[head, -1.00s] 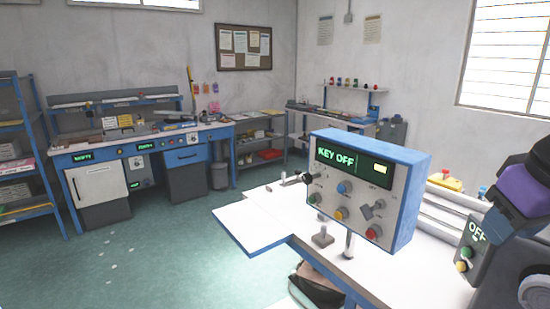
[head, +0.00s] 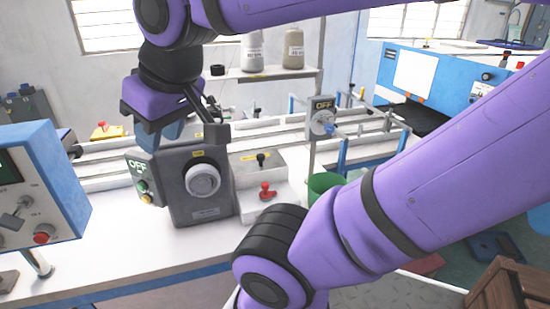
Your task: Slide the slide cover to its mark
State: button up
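I cannot pick out the slide cover or its mark for sure in the head view. My gripper (head: 168,134) points down above a dark grey machine box (head: 215,222) with a round white-grey knob (head: 202,180) and a small OFF panel (head: 141,178). Its fingertips are small and partly hidden behind the box's top edge, so their opening and any contact do not show clearly. Long pale rails (head: 290,124) run across the bench behind the box.
My purple arm covers much of the right side. A second OFF unit (head: 322,118) stands by the rails, with a green bin (head: 322,184) below. A blue control box (head: 50,185) is at left. The bench front (head: 140,258) is clear.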

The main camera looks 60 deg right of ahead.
aim_at(256, 162)
jog(key=z, duration=1.5)
jog(key=k+j, duration=0.1)
jog(key=k, duration=0.4)
